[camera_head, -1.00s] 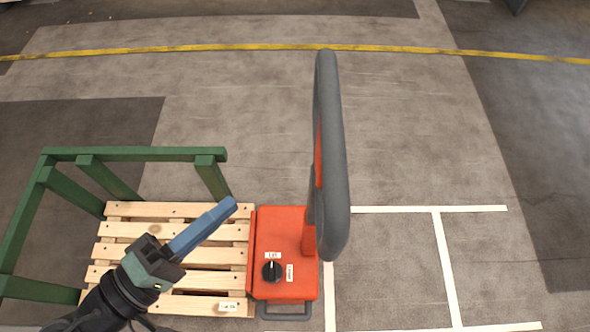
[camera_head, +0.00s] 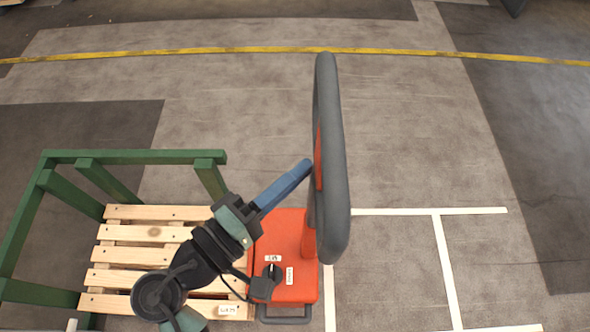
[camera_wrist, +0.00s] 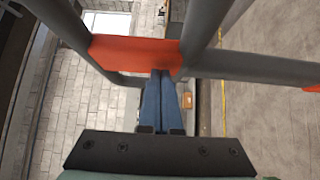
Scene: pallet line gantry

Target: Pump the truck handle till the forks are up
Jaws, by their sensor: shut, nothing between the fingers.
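The pallet truck has an orange body (camera_head: 284,240) and a tall grey loop handle (camera_head: 335,215) with an orange inner part. The handle stands up from the body's right side. My gripper (camera_head: 303,167) is shut and empty, its blue fingers pointing up and right with the tips at the handle's left side. In the wrist view the shut fingers (camera_wrist: 160,95) reach the handle's orange crosspiece (camera_wrist: 130,54); I cannot tell whether they touch it. A dark selector knob (camera_head: 273,273) with small labels sits on the body. The forks are hidden.
A wooden pallet (camera_head: 125,258) lies left of the truck body, partly under my arm. A green frame (camera_head: 130,156) surrounds its back and left. White floor lines (camera_head: 445,265) lie to the right. A yellow line (camera_head: 230,48) crosses the clear floor behind.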

